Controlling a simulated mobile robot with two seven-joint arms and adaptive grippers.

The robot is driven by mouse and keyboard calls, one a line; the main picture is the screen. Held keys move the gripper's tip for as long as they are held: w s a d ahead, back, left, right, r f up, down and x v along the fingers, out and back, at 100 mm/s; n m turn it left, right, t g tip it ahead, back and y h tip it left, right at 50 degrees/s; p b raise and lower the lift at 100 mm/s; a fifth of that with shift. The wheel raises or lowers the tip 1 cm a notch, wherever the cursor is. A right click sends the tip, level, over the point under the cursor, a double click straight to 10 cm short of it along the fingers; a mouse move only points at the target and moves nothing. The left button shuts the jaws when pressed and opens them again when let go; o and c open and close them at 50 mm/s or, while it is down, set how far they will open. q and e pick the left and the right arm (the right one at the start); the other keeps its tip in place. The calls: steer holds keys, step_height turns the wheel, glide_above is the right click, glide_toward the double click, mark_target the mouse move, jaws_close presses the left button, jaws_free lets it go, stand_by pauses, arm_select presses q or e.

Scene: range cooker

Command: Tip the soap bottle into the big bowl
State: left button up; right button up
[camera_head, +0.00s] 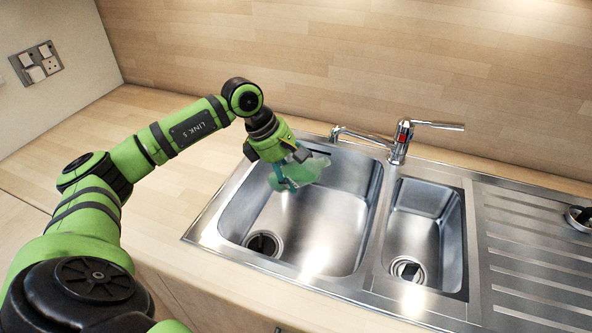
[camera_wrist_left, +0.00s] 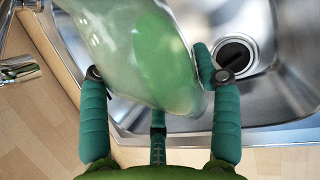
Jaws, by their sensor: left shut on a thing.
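My left gripper (camera_head: 286,178) reaches in from the left and is shut on the bottle above the bowl's back left area. The bottle's far end is cut off at the top of that view. My right gripper is in neither view.
A smaller bowl (camera_head: 427,210) lies right of the big one, with a mixer tap (camera_head: 402,138) behind the divider. A ribbed drainer (camera_head: 530,255) is at the right, with a small round item (camera_head: 580,218) on it. Wooden worktop (camera_head: 160,200) is clear at the left.

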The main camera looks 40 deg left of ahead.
arm_select(q)
steer(key=shift+a+y, duration=0.2)
steer(key=shift+y, duration=0.3)
steer(key=shift+a, duration=0.1)
stand_by(0.8)
steer(key=shift+a+f+y, duration=0.15)
steer(key=shift+y, duration=0.35)
steer(key=shift+a+f+y, duration=0.1)
steer(key=shift+y, duration=0.2)
steer(key=shift+a+f+m, duration=0.1)
steer(key=shift+m, duration=0.2)
stand_by(0.4)
steer(key=shift+a+f+y, duration=0.15)
steer(key=shift+y, duration=0.45)
stand_by(0.6)
steer(key=shift+f+y, duration=0.15)
steer(key=shift+y, duration=0.15)
steer(key=shift+a+f+y, duration=0.2)
steer(key=shift+y, duration=0.3)
